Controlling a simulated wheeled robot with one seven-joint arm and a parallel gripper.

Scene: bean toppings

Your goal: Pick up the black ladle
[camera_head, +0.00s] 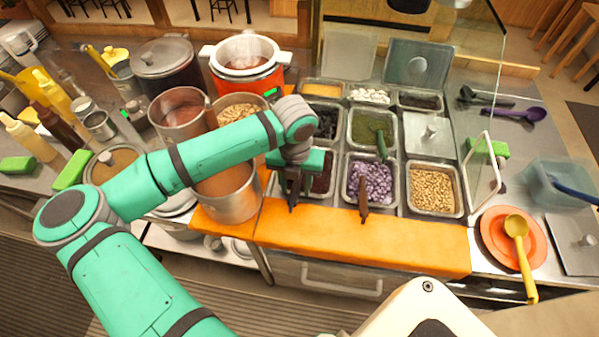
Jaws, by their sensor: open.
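My gripper (294,186) points down over the front left of the topping pans, above a pan of dark red beans (322,184). It is open. A dark, narrow handle end (292,204) shows right at the fingertips, over the front rim of that pan; I cannot tell whether it is a ladle or part of a finger, nor whether they touch. A black-looking ladle (468,94) lies on the counter at the back right, well away from my gripper. A dark brown handle (363,208) sticks out of the purple topping pan (347,190).
A glass pane (480,60) stands right of the pans. A purple ladle (530,115) lies behind it. A yellow ladle (518,235) rests on an orange plate (492,248). Tall metal pots (232,200) stand close left of my gripper. An orange board (400,245) edges the counter.

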